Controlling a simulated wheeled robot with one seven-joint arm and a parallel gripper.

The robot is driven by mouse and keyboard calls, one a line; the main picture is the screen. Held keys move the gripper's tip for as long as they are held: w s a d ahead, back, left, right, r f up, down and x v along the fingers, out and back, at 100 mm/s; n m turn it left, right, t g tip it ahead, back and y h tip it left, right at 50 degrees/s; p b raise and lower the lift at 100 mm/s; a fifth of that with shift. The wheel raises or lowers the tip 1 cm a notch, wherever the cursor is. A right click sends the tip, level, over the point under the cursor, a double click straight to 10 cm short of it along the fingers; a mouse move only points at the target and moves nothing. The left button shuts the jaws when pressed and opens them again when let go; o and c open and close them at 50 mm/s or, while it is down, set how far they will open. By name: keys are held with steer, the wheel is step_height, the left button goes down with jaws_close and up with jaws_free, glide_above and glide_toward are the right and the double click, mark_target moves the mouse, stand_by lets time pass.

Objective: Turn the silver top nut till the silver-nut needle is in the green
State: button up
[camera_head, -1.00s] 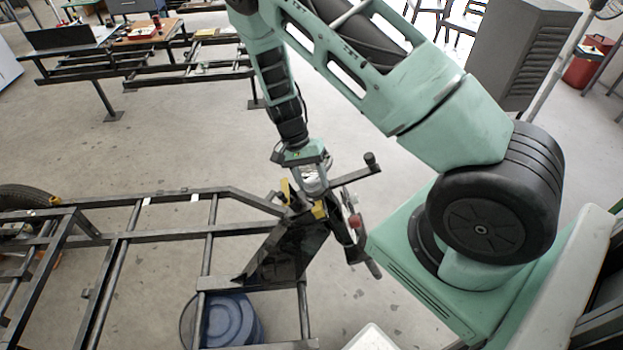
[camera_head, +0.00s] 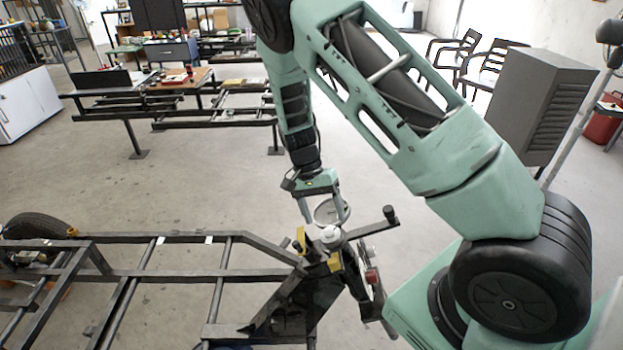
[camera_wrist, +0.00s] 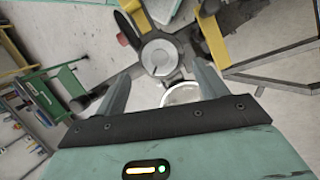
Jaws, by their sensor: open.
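The silver top nut (camera_head: 330,235) sits on top of the dark suspension stand and looks like a pale round cap in the head view. In the wrist view the nut (camera_wrist: 160,57) is a round silver face with a thin dark line on it, just beyond my fingertips and between them. A pale round dial-like face (camera_wrist: 180,94) lies nearer my palm, partly hidden by the gripper body; its needle and any green zone cannot be read. My gripper (camera_head: 328,220) is open, pointing down, above the nut and apparently apart from it. It also shows in the wrist view (camera_wrist: 160,75).
Yellow pieces (camera_head: 335,262) flank the top of the stand. A dark arm with a knob (camera_head: 390,214) sticks out to the right, near my gripper. A dark metal frame (camera_head: 190,272) spreads to the left. Open floor (camera_head: 180,190) lies behind the frame.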

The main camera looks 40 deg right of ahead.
steer(key=b+v, duration=0.2)
steer(key=v, duration=1)
steer(key=shift+r, duration=0.1)
steer(key=s+a+r+n+t+y, duration=0.1)
steer(key=s+a+r+n, duration=0.1)
steer(key=s+a+n, duration=0.45)
steer(key=s+a+r+n+t, duration=0.1)
steer(key=s+a+r, duration=0.15)
steer(key=a, duration=0.65)
steer(key=s+a+r+n+t, duration=0.1)
steer(key=s+a+n, duration=0.2)
steer(key=s, duration=0.6)
steer(key=s+a+n+t, duration=0.2)
steer(key=s+a+n, duration=0.2)
steer(key=s+n, duration=0.4)
steer(key=shift+s+r, duration=0.35)
steer(key=shift+s, duration=0.2)
steer(key=shift+a, duration=0.1)
stand_by(1.0)
